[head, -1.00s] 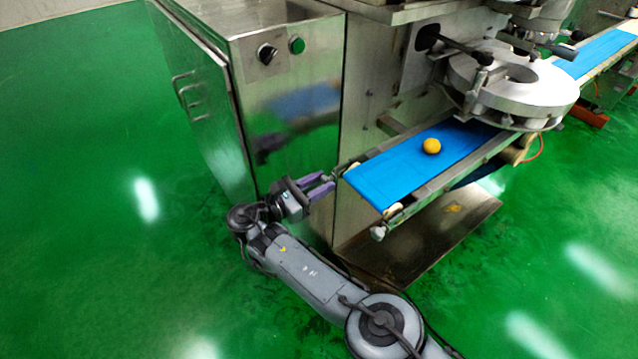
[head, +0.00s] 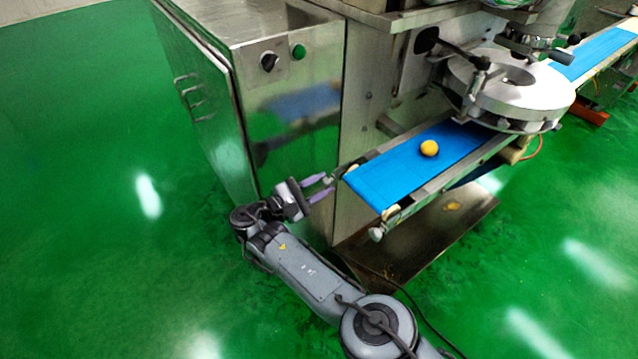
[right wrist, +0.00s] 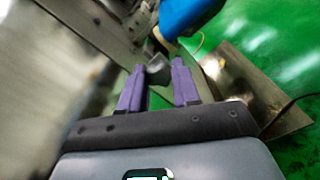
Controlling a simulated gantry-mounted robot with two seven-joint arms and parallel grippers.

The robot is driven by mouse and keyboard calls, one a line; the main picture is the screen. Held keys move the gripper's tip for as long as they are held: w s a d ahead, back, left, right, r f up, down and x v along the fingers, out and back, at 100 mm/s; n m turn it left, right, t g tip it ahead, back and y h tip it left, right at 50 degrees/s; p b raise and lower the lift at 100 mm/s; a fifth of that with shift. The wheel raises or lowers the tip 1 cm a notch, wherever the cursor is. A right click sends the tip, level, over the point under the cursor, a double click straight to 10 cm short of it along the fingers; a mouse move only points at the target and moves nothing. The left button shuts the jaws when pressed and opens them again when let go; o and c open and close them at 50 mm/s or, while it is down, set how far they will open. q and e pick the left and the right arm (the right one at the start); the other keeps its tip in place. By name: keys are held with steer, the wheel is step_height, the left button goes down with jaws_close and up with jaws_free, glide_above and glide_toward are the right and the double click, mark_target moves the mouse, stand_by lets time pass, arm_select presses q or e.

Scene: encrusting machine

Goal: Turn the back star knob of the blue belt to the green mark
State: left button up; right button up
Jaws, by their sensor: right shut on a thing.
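The blue belt (head: 385,178) runs from the machine down to its near end at the centre of the head view. The back star knob (right wrist: 157,70) is a small grey knob at the belt's left corner; in the right wrist view it sits between the purple fingertips. My right gripper (head: 328,184) is shut on it, coming from the lower left; its fingers also show in the right wrist view (right wrist: 158,77). In the head view the knob is small and partly covered by the fingers. The front star knob (head: 377,234) is at the near right corner. I cannot make out a green mark. My left gripper is out of view.
A yellow ball (head: 429,148) rests on the belt. The steel cabinet (head: 290,130) stands close behind my right gripper. A round metal disc unit (head: 510,95) sits over the belt farther back. A steel base plate (head: 440,225) lies below; the green floor in front is open.

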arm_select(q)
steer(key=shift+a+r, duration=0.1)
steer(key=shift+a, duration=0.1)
arm_select(e)
steer(key=shift+m, duration=0.7)
steer(key=o, duration=1.1)
steer(key=shift+d, duration=0.1)
steer(key=shift+c, duration=0.2)
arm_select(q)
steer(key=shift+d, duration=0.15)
